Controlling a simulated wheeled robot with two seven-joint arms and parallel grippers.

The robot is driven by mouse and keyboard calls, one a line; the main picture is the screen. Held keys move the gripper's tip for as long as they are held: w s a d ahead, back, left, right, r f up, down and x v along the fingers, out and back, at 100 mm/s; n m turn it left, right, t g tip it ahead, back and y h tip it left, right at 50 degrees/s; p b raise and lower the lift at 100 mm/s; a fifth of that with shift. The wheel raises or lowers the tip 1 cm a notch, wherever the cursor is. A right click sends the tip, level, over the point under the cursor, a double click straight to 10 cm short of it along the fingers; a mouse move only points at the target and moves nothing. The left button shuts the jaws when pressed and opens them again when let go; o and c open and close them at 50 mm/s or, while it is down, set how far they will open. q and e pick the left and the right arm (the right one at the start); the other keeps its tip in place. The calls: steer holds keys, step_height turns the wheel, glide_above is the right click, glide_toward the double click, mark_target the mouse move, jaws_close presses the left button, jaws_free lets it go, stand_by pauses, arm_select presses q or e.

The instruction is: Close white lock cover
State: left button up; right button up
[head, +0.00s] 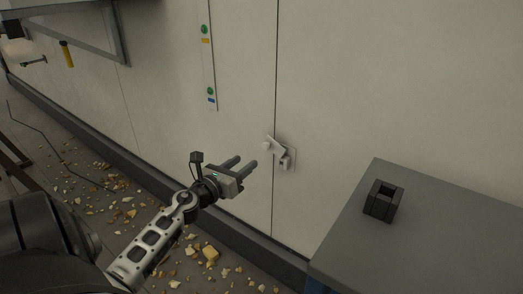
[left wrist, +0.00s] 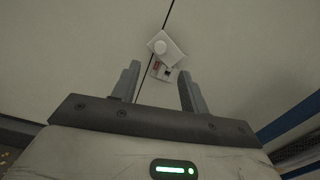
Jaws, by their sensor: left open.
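The white lock cover (head: 270,147) is on a pale wall panel beside a vertical seam, at the middle of the head view. It sits tilted, swung up and to the left, off the small lock body (head: 287,160). My right gripper is not in view.
A grey table (head: 430,235) with a black block-like holder (head: 383,201) stands at the right. A strip with green buttons (head: 208,60) hangs on the wall at upper left. Yellowish debris (head: 210,254) litters the floor. Wall space around the lock is clear.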

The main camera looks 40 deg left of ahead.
mark_target(264, 148)
arm_select(q)
steer(key=w, duration=0.6)
steer(key=w+a+b, duration=0.1)
steer(key=w, duration=0.2)
jaws_close()
